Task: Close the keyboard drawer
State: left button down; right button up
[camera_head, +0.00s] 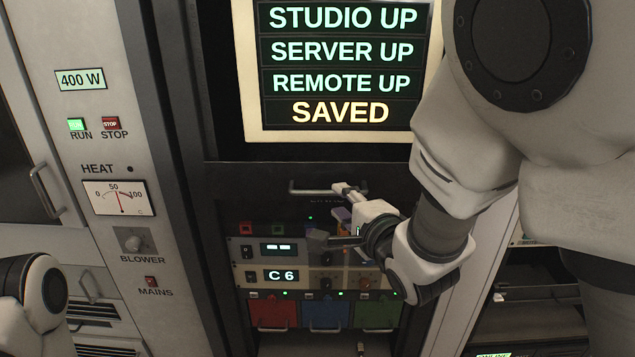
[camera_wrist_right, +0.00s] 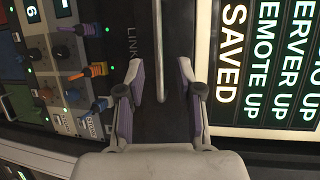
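The keyboard drawer has a dark front (camera_head: 250,190) below the lit screen in the head view. Its slim metal handle (camera_head: 315,188) runs across that front. In the right wrist view the handle (camera_wrist_right: 157,45) appears as an upright bar on the dark front. My right gripper (camera_head: 350,190) is at the handle's right part. In the wrist view my right gripper (camera_wrist_right: 161,78) is open, its two fingers apart on either side of the handle's line. I cannot tell whether they touch it, or how far out the drawer stands. My left gripper is out of view; only part of my left arm shows.
The screen (camera_head: 340,135) reading "SAVED" sits just above the drawer. Below are rack units with knobs and plugs (camera_head: 262,278), then red, blue and green panels (camera_head: 270,312). A transmitter cabinet (camera_head: 110,230) stands at left. My right arm hides much of the right side.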

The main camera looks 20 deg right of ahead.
aim_at(330, 194)
jog(key=p+x, duration=0.1)
jog(key=x, duration=0.4)
jog(key=shift+w+a, duration=0.2)
jog(key=shift+a, duration=0.05)
jog(key=shift+w+d+f, duration=0.15)
jog(key=shift+w+d, duration=0.05)
jog(key=shift+w, duration=0.1)
jog(key=shift+s, duration=0.1)
jog(key=shift+c, duration=0.4)
jog(key=shift+a, duration=0.15)
grip_shut()
